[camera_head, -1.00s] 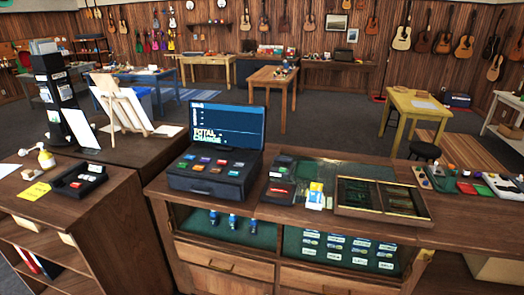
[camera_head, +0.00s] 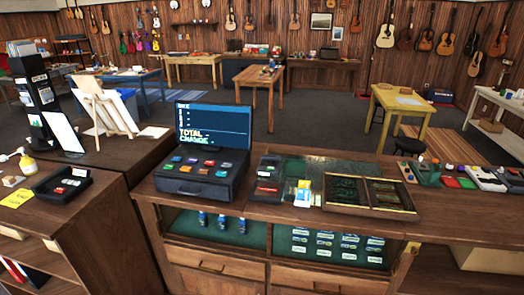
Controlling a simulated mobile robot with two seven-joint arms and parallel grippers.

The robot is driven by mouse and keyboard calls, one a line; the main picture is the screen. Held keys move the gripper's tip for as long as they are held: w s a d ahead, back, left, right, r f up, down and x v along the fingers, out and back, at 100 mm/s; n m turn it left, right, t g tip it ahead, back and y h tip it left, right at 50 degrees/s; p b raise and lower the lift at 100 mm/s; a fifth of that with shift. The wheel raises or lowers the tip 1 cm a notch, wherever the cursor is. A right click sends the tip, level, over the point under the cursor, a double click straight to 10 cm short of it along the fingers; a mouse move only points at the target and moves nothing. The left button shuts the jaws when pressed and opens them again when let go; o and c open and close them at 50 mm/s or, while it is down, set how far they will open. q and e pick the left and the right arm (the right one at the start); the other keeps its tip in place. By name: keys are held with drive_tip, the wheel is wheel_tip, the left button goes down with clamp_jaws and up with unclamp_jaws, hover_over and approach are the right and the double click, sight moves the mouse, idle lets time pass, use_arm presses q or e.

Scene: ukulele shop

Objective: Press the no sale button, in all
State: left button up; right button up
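A dark cash register (camera_head: 203,165) stands on the wooden counter, left of the picture's middle. Its upright screen (camera_head: 214,125) is lit and shows the words TOTAL and CHANGE. Several coloured buttons (camera_head: 198,163) sit in rows on its sloping top. Their labels are too small to read, so I cannot tell which one is the no sale button. The register's drawer front looks closed. Neither of my grippers shows in the head view.
A card terminal (camera_head: 269,174), small cards (camera_head: 303,193) and a wooden display tray (camera_head: 370,191) stand right of the register. A left counter holds a black tray (camera_head: 62,183) and an easel (camera_head: 106,112). Open floor (camera_head: 320,110) lies behind the counter.

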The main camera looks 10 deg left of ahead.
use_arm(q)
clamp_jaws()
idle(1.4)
